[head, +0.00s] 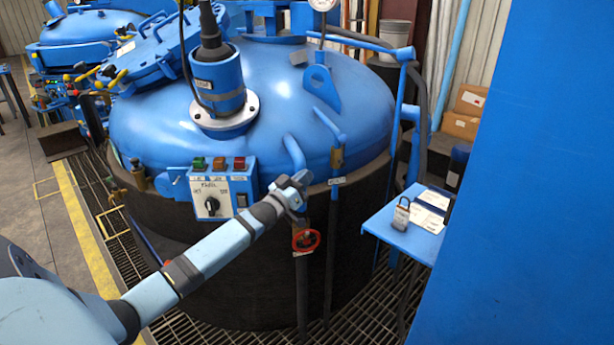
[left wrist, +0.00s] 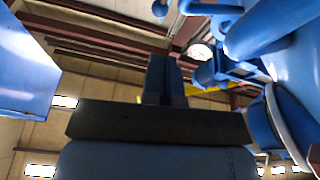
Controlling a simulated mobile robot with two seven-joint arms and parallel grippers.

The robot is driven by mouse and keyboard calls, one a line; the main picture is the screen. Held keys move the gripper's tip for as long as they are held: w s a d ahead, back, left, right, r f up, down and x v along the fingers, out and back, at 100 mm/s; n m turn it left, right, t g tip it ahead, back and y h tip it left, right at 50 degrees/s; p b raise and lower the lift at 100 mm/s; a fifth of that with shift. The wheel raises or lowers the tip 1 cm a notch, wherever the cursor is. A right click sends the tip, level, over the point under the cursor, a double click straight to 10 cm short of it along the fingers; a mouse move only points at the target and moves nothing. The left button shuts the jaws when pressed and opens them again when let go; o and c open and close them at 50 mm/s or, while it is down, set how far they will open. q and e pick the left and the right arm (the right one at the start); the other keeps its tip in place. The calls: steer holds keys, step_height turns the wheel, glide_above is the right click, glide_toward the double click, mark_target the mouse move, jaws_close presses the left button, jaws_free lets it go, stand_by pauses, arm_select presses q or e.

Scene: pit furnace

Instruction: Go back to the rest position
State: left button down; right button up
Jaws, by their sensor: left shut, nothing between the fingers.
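My left gripper (head: 300,181) is shut and empty. My left arm comes in from the lower left of the head view and reaches up to the front of the furnace, a large round vessel with a blue domed lid (head: 275,95). The gripper shows in front of the vessel's rim, just right of the control box (head: 222,190); I cannot tell whether it touches anything. In the left wrist view the closed fingers (left wrist: 165,78) point up toward the roof beams, with blue parts at the right. My right gripper is not in view.
A red valve wheel (head: 306,240) is just below the gripper. A small blue table (head: 405,240) with a padlock (head: 401,214) and cards (head: 432,205) stands at the right, next to a tall blue panel (head: 530,180). Open floor (head: 40,215) lies at the left.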

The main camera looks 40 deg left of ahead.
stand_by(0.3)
arm_select(q)
steer(key=s+d+f+m+g+h, duration=0.15)
steer(key=s+d+f+g, duration=0.55)
steer(key=s+d+f, duration=1.4)
steer(key=s+d+f+m+g, duration=0.2)
steer(key=s+d+f+g, duration=0.2)
steer(key=s+d, duration=0.95)
step_height(320, 180, up, 11)
steer(key=a+p, duration=0.2)
steer(key=p, duration=1)
steer(key=shift+p, duration=0.3)
